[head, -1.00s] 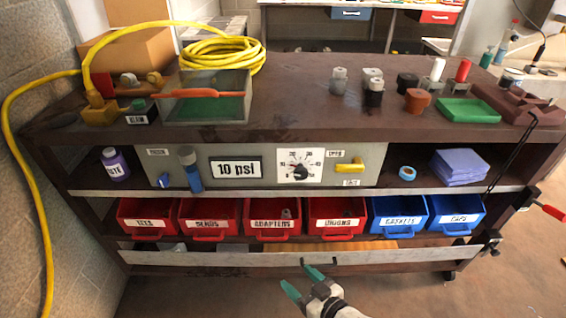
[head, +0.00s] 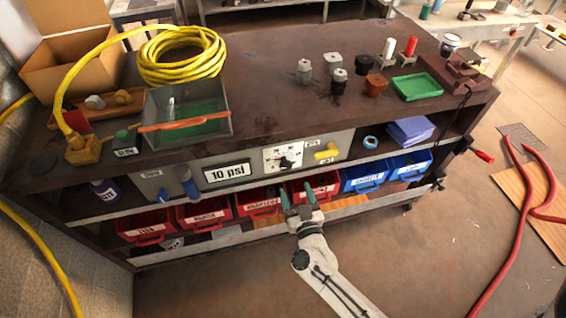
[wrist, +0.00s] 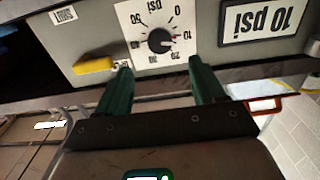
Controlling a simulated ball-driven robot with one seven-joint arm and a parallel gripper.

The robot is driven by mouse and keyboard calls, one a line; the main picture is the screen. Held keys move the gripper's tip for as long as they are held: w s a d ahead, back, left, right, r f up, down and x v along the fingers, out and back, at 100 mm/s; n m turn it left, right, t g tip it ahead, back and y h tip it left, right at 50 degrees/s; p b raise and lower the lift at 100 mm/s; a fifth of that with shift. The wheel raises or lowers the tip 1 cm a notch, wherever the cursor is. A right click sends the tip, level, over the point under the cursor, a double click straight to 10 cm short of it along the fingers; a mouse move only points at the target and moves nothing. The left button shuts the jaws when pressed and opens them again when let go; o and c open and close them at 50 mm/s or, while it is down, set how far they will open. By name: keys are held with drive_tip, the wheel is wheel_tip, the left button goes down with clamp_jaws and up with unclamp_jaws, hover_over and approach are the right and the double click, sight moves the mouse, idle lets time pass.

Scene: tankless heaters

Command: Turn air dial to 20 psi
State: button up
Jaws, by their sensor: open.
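The air dial is a round black knob (head: 285,162) on a white numbered plate in the grey panel. In the wrist view the dial (wrist: 160,40) appears upside down, just beyond my fingertips and centred between them. My gripper (head: 297,193) has green fingers, spread and empty, in front of the red bins and below the dial. In the wrist view my gripper (wrist: 160,68) shows a clear gap between its fingers, apart from the knob. The "10 psi" display (head: 227,173) is left of the dial in the head view; it shows inverted in the wrist view (wrist: 263,18).
A yellow lever (head: 326,153) is just right of the dial, and a blue handle (head: 187,182) is left of the display. Red bins (head: 205,213) and blue bins (head: 363,177) protrude below the panel. A red hose (head: 545,185) lies on the floor to the right.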

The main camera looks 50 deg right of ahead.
sight(288, 168)
drive_tip(key=x, duration=0.9)
drive_tip(key=shift+w+d+b, duration=0.25)
drive_tip(key=shift+w+b, duration=0.05)
drive_tip(key=shift+b, duration=0.1)
drive_tip(key=shift+c, duration=0.2)
drive_tip(key=c, duration=1)
drive_tip(key=shift+m, duration=0.4)
drive_tip(key=m, duration=0.8)
drive_tip(key=shift+s+d+f+m, duration=0.1)
drive_tip(key=shift+m, duration=0.2)
